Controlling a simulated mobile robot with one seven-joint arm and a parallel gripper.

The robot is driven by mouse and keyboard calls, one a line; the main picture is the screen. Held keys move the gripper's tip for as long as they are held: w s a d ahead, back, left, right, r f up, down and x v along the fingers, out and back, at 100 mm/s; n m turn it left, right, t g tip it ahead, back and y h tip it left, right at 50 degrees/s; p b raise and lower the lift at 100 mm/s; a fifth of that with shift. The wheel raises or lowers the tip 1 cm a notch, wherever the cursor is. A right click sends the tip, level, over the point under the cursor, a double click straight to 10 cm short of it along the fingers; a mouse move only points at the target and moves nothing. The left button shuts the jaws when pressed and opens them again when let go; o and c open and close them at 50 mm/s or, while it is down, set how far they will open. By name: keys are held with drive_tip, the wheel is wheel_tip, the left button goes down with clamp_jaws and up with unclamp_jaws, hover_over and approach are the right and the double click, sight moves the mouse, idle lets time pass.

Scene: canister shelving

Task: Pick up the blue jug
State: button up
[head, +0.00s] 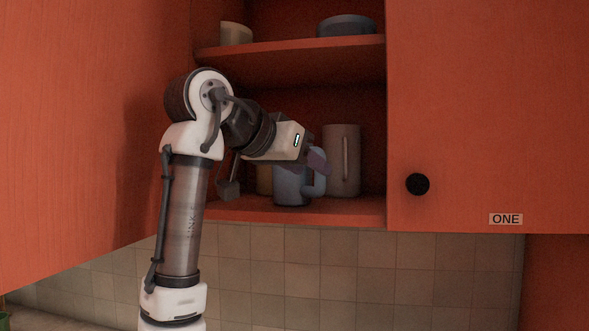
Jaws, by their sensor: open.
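The blue jug (291,187) stands upright on the lower shelf (350,210) of the open cabinet, with its handle on the right side. My gripper (272,176) is at the jug, its hand above it and hiding the jug's top. One finger shows to the left of the jug, and a dark part shows at its upper right. The jaws are open. I cannot tell whether a finger touches the jug.
A tall grey-brown canister (342,160) with a handle stands just right of the jug. A tan container (264,180) is partly hidden behind it. The upper shelf (300,54) holds a cream cup (236,33) and a blue-grey bowl (346,26). Cabinet doors (480,110) flank the opening.

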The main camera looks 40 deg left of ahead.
drive_tip(key=shift+p+x, duration=1.35)
drive_tip(key=shift+x, duration=1.85)
drive_tip(key=shift+r, duration=0.2)
drive_tip(key=shift+c, duration=0.2)
clamp_jaws()
